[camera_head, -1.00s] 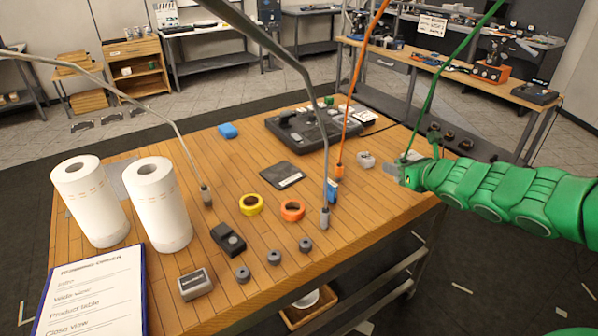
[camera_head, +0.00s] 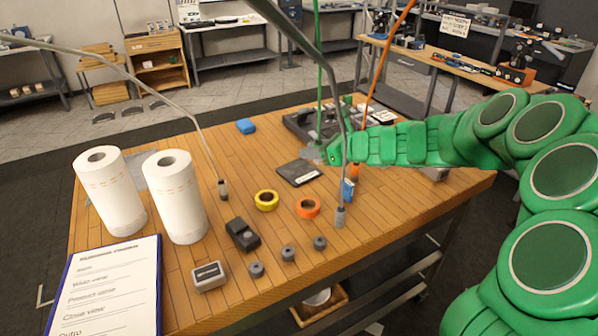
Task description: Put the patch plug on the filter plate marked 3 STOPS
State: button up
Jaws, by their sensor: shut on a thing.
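My gripper (camera_head: 318,153) reaches in from the right above the middle of the wooden table. It is shut on the patch plug at the end of a green cable (camera_head: 319,85) that hangs from above; the plug itself is mostly hidden by the jaws. A thin dark square plate (camera_head: 292,175) with a small pale label lies flat on the table just below the gripper in the picture. Its marking is too small to read. I cannot tell how high the plug is above the plate.
A grey cable's plug (camera_head: 339,216) stands right of an orange tape roll (camera_head: 307,208). A yellow roll (camera_head: 267,200), a black device (camera_head: 242,235) and several grey knobs lie in front. Two paper rolls (camera_head: 176,205) stand left. A dark console (camera_head: 300,125) sits behind, partly hidden by my arm.

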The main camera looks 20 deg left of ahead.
jog(key=a, duration=0.2)
send_over(295, 169)
jog(key=shift+n+g, duration=0.3)
jog(key=shift+g, duration=0.1)
jog(key=f, duration=0.9)
jog(key=shift+s+d, duration=0.15)
jog(key=shift+s, duration=0.25)
jog(key=shift+w+f, duration=0.35)
jog(key=shift+f, duration=1.65)
jog(key=shift+f, duration=0.1)
jog(key=o, duration=1)
jog(key=shift+o, duration=0.2)
